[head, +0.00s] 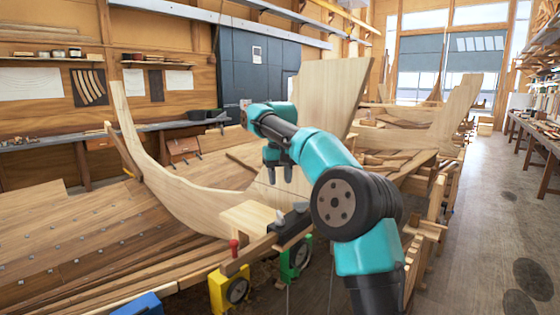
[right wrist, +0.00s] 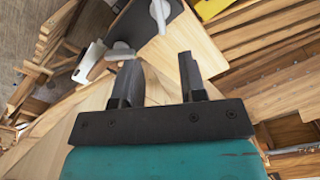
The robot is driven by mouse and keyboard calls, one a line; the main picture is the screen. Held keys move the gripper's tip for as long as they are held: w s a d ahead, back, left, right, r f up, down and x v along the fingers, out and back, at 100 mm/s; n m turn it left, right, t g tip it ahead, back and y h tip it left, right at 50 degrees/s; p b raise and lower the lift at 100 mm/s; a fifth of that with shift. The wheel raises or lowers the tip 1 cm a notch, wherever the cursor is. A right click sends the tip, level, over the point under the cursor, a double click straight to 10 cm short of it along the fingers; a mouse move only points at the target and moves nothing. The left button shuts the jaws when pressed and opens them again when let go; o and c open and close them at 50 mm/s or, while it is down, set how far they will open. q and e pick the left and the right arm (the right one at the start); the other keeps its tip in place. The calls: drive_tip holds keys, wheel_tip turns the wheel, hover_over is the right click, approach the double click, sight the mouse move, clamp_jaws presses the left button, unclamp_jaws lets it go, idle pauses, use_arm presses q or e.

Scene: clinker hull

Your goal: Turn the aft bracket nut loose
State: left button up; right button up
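My right gripper (head: 278,172) points down above the hull, left of my right arm's elbow, near the pale upright stern board (head: 330,95). In the right wrist view its fingers (right wrist: 160,68) are apart with nothing between them. Beyond the fingertips is a dark bracket plate (right wrist: 143,24) with two pale grey, wing-shaped parts, one at its top (right wrist: 160,12) and one at its lower left (right wrist: 120,51). I cannot tell which is the aft bracket nut. A dark bracket (head: 291,222) also shows in the head view below the gripper. My left gripper is not in view.
A yellow dial box (head: 230,290) and a green dial box (head: 297,259) hang at the hull's near edge. A red knob (head: 234,246) stands beside a pale wood block (head: 250,216). A blue object (head: 137,305) is at the bottom edge. Floor at right is open.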

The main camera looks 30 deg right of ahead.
drive_tip(key=shift+r, duration=2.7)
